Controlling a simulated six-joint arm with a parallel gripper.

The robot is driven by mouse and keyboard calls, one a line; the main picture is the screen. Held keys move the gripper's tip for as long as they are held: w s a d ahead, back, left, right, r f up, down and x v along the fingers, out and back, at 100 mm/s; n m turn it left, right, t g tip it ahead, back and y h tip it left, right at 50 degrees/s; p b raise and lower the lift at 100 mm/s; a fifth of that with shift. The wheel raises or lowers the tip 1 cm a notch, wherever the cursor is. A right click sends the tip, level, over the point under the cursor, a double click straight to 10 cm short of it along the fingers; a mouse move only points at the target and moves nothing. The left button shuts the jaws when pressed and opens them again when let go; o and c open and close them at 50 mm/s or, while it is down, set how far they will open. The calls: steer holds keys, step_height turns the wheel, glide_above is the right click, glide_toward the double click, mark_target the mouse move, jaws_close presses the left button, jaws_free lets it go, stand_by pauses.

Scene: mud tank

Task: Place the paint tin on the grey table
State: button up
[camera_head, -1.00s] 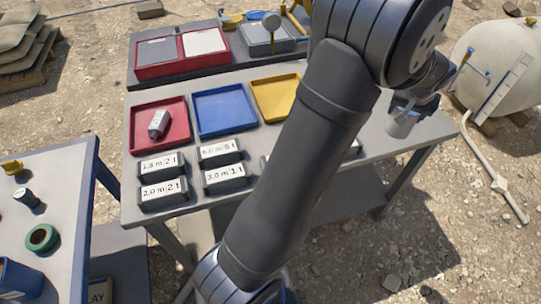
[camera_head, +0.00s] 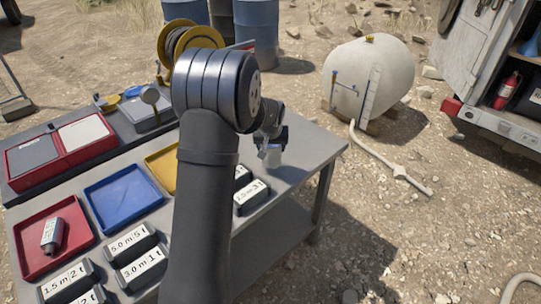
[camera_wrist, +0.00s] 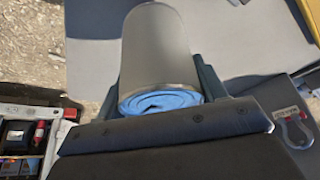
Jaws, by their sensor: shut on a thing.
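My gripper (camera_head: 270,143) is shut on the paint tin (camera_head: 273,158) at the right end of the grey table (camera_head: 312,150). In the wrist view the tin (camera_wrist: 158,45) is a plain grey cylinder with blue at its near end, between the two fingers (camera_wrist: 160,90). The tin's far end points away from the wrist camera toward the grey surface. I cannot tell whether it touches the table. My arm hides part of the table's middle.
Red (camera_head: 30,268), blue (camera_head: 125,199) and yellow (camera_head: 160,163) trays and several black labelled blocks (camera_head: 140,268) occupy the table's left and middle. A white tank (camera_head: 368,75) stands behind on gravel. The table's right end is mostly bare.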

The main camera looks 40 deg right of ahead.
mark_target(271, 155)
steer(key=shift+w+f, duration=0.1)
steer(key=shift+f, duration=1.9)
steer(key=shift+f, duration=0.15)
steer(key=o, duration=1.4)
steer(key=shift+a+r, duration=0.1)
steer(key=shift+r, duration=0.5)
steer(key=v, duration=1.1)
steer(key=shift+f, duration=0.15)
